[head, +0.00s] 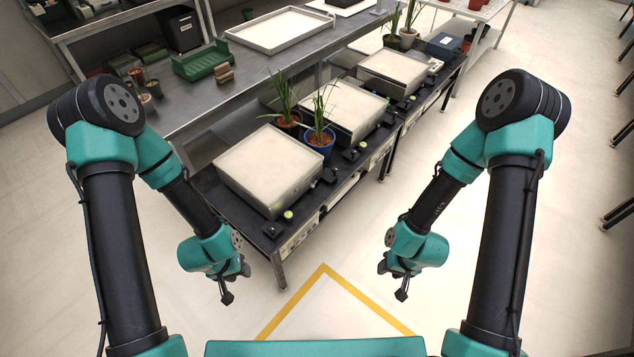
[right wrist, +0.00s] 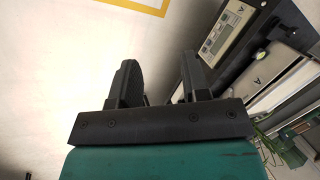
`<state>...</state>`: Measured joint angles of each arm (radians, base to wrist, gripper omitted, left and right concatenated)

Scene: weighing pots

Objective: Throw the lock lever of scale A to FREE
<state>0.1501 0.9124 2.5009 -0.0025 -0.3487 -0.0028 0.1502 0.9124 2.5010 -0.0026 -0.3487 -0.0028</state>
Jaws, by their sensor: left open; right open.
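Several white-topped scales stand in a row on a dark low bench; the nearest scale (head: 268,168) has an empty top. A panel with a small display (right wrist: 214,38) and a letter A shows in the right wrist view. A small black part (head: 329,175), possibly the lock lever, sits at the nearest scale's right corner; its setting is too small to read. My left gripper (head: 228,296) is in front of the bench's near end, apart from it. My right gripper (head: 402,294) is over the floor right of the bench; its fingers (right wrist: 160,85) are apart and empty.
A blue pot (head: 319,141) and a brown pot (head: 287,120) with plants stand by the second scale (head: 350,108). A grey worktable (head: 190,108) with a white tray (head: 262,45) runs along the left. The floor (head: 450,240) between my arms is clear, with yellow tape (head: 300,288).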

